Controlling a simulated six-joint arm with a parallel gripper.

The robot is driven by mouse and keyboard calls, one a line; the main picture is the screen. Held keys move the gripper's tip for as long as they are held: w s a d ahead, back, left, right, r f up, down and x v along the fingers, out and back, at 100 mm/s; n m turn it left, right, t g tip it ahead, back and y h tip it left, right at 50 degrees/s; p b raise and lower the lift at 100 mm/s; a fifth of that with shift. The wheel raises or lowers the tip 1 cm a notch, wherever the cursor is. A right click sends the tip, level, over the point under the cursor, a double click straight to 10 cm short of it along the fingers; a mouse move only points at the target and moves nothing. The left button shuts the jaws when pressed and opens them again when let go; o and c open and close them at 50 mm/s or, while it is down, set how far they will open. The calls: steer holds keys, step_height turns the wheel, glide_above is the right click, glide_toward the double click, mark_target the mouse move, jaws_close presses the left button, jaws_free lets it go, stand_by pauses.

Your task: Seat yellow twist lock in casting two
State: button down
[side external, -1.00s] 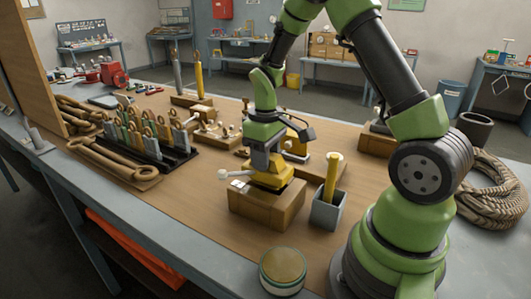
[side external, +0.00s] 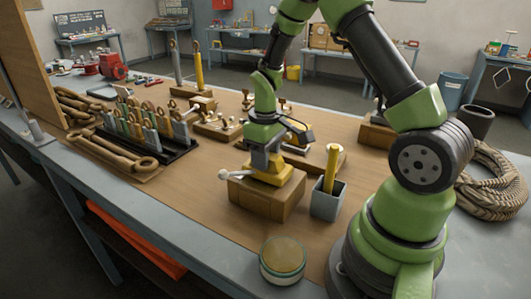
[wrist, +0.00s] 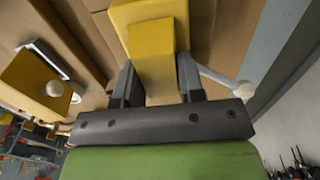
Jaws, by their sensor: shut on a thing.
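The yellow twist lock (side external: 272,174) is between the jaws of my gripper (side external: 265,162), at the top of a brown block-like casting (side external: 262,203) near the front of the bench. It looks upright and its base appears to meet the block's top; any part inside is hidden. Its white lever with a ball end points left. In the wrist view the yellow body (wrist: 150,60) fills the space between both fingers of my gripper (wrist: 158,82), and the white lever (wrist: 220,82) sticks out to the right. No number is readable on the casting.
A grey holder (side external: 328,200) with a yellow cylinder stands right of the casting. Another yellow piece with a white ball (wrist: 35,85) is at the left in the wrist view. A round tin (side external: 283,260) stands in front.

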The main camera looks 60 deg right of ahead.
steer(key=shift+f, duration=0.1)
steer(key=c, duration=0.6)
jaws_free()
steer(key=shift+c, duration=0.2)
step_height(320, 180, up, 10)
steer(key=shift+f, duration=0.1)
steer(key=s+a+r+m+t+y, duration=0.2)
steer(key=s+a+r+m+t, duration=0.2)
steer(key=s+a+r+t, duration=0.3)
steer(key=s+a+r, duration=0.5)
steer(key=s, duration=0.2)
steer(key=shift+a, duration=0.4)
